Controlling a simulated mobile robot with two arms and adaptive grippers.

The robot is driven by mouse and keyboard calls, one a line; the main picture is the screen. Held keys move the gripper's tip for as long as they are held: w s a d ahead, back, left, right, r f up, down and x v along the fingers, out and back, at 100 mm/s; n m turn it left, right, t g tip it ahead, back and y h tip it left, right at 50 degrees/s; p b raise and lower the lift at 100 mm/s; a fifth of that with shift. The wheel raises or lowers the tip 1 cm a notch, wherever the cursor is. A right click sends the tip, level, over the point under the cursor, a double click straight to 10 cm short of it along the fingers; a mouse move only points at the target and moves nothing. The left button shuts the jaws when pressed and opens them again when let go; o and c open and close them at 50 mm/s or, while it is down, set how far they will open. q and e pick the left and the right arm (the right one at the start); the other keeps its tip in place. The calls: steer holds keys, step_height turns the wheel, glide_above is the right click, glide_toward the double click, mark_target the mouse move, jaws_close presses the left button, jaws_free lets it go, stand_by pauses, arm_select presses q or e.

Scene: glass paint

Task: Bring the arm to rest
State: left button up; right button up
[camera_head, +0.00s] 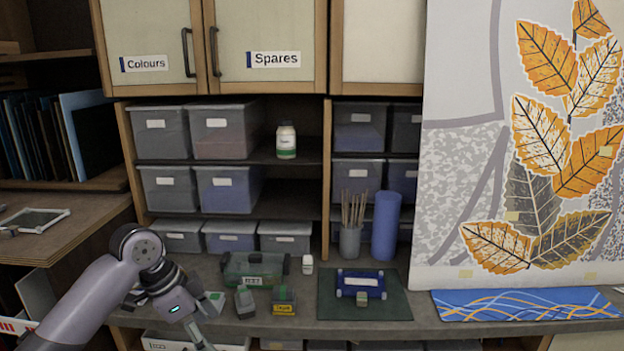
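My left arm comes in from the lower left, in front of the bench. Its gripper (207,328) points down and right near the bench's front edge. Its fingers look spread, with nothing seen between them. A small grey and green block (214,299) lies just beyond the fingers; I cannot tell any contact. My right arm and gripper are not in view.
The bench (395,331) holds a green clear box (238,268), small blocks (284,300), a dark mat (329,304) with a blue tray (361,282), a brush pot (350,241) and a blue roll (386,226). A blue patterned strip (520,303) lies right. Shelves stand behind.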

arm_select(q)
steer(key=s+d+f+n+t, duration=0.1)
steer(key=s+d+f+n, duration=0.15)
steer(key=s+f, duration=0.5)
steer(key=s+d+f+n, duration=0.2)
steer(key=s+d+f, duration=0.3)
steer(key=f, duration=0.4)
steer(key=s+a+f+n+t+y, duration=0.15)
steer(key=s+a+n, duration=0.25)
steer(key=s, duration=0.5)
steer(key=s+a+f+n+g+y, duration=0.1)
steer(key=s+a+f+n+y, duration=0.2)
steer(key=s, duration=0.5)
steer(key=s+a+f+b, duration=0.1)
steer(key=s+f+b, duration=0.15)
steer(key=f, duration=2.65)
steer(key=s+a+f+g, duration=0.2)
steer(key=s+a+f, duration=0.1)
steer(key=s+f, duration=1.2)
steer(key=shift+s, duration=0.6)
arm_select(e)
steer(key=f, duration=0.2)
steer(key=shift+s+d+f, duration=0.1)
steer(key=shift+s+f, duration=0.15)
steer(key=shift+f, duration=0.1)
